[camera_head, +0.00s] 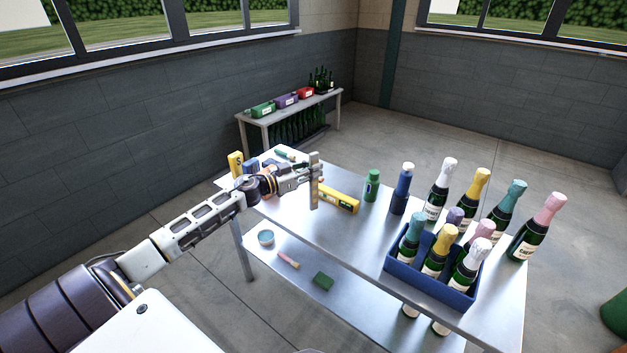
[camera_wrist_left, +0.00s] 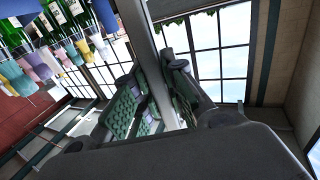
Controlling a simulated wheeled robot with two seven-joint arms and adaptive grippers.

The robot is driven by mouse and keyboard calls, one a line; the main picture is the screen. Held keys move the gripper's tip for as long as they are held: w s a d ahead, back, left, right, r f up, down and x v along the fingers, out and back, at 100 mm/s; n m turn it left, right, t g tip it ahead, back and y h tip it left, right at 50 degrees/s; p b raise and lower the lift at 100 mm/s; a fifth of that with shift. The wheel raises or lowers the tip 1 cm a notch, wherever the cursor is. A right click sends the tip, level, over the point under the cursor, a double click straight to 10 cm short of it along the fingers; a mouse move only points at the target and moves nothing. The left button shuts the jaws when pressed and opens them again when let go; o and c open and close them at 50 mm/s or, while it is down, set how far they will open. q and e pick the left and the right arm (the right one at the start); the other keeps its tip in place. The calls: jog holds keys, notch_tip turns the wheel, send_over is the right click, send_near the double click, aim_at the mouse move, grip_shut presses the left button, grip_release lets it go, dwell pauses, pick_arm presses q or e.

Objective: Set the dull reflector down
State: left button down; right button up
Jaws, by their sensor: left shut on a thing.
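The dull reflector (camera_head: 314,190) is a flat grey-beige bar, standing upright in the head view above the table's left half. My left gripper (camera_head: 309,175) is shut on it, with the bar extending above and below the fingers. In the left wrist view the reflector (camera_wrist_left: 145,45) is a pale grey strip running between the green-padded fingers of the gripper (camera_wrist_left: 162,95). Whether its lower end touches the table is hard to tell. My right gripper is not in view.
A blue crate (camera_head: 430,284) of foiled bottles and several loose bottles fill the right end.

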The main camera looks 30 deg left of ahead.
aim_at(314, 183)
pick_arm(q)
jog(key=shift+f+b, duration=0.3)
jog(key=shift+f, duration=1.85)
jog(key=c, duration=1.5)
grip_release()
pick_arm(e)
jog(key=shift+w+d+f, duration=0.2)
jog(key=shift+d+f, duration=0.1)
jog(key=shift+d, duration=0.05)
pick_arm(q)
jog(key=shift+o, duration=0.2)
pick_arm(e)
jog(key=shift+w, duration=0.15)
